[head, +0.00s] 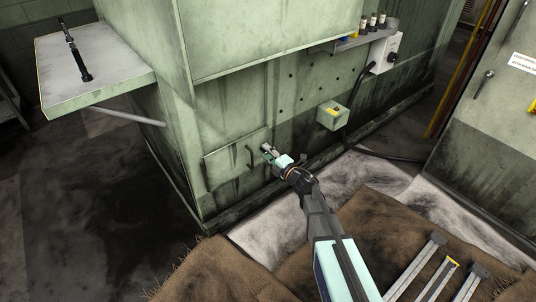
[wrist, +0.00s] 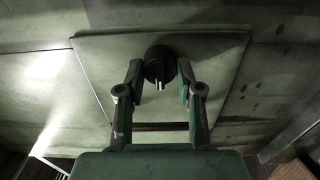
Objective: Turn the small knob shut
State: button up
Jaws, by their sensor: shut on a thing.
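The small knob (wrist: 158,64) is a round black knob with a light pointer mark directed downward in the wrist view. It sits on a square green panel (wrist: 108,58). My gripper (wrist: 159,72) has one finger on each side of the knob and is shut on it. In the head view my gripper (head: 268,150) reaches the green machine's low side, at the right end of a small panel (head: 226,163). There the gripper hides the knob.
A dark handle (head: 251,157) is just left of my gripper. A small green box (head: 333,115) and a grey box (head: 386,54) with a black knob are farther right. A shelf (head: 95,68) juts out at upper left. Brown matting (head: 210,272) lies in front.

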dwell(0.4)
jog(key=o, duration=1.1)
jog(key=shift+o, duration=0.2)
jog(key=v, duration=1.2)
